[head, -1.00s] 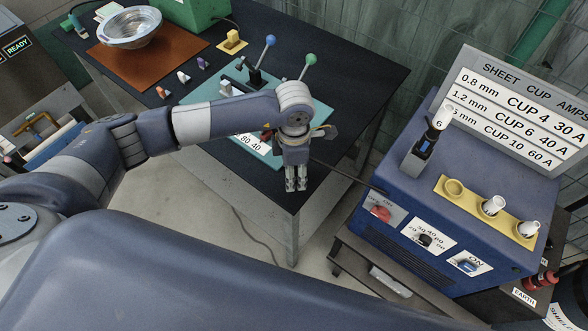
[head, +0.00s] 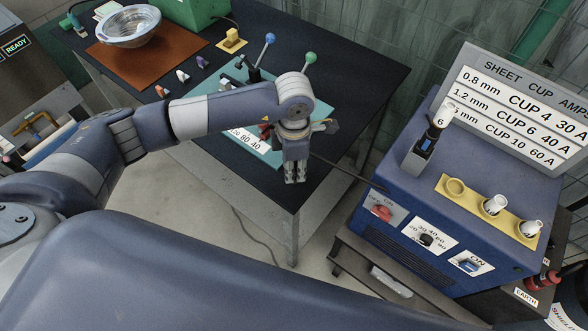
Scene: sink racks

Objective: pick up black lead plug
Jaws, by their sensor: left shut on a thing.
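My left gripper (head: 294,178) hangs fingers-down over the front right corner of the dark table. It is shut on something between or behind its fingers. A black cable (head: 345,174) runs from the blue machine (head: 385,245) up to the gripper's right side. The black lead plug itself does not show clearly; the cable's end is hidden behind the gripper, where the plug seems to be held. My right gripper is not in view.
On the dark table (head: 375,80) lie a teal board (head: 215,88) with blue and green knobbed levers, a brown mat (head: 160,72) with a metal bowl (head: 128,26), and small plugs. The blue machine carries a yellow cup rack (head: 473,205) and a sign (head: 520,100).

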